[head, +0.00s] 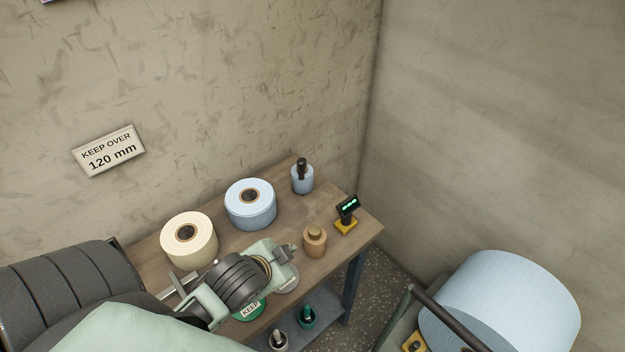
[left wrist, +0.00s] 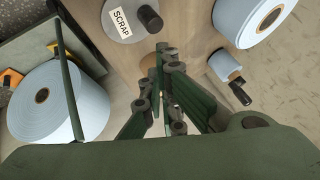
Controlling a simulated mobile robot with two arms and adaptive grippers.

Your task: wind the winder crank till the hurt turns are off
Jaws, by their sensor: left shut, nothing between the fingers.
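No winder crank can be made out for certain in either view. A large pale blue roll (head: 510,300) lies on its side in a frame with a dark bar (head: 450,318) at lower right; it also shows at left in the left wrist view (left wrist: 75,100). My left gripper (head: 290,249) is over the workbench, in front of the light blue roll. Its fingers are shut and empty in the left wrist view (left wrist: 163,52). A grey disc (left wrist: 116,28) labelled SCRAP, with a dark knob (left wrist: 150,18), lies beyond the fingertips. My right gripper is not in view.
The workbench (head: 285,212) holds a cream roll (head: 200,250), a light blue roll (head: 250,212), a small blue roll with a dark handle (head: 302,182), a wooden peg-topped piece (head: 314,243) and a yellow-based display (head: 346,222). A sign (head: 108,150) reads "KEEP OVER 120 mm".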

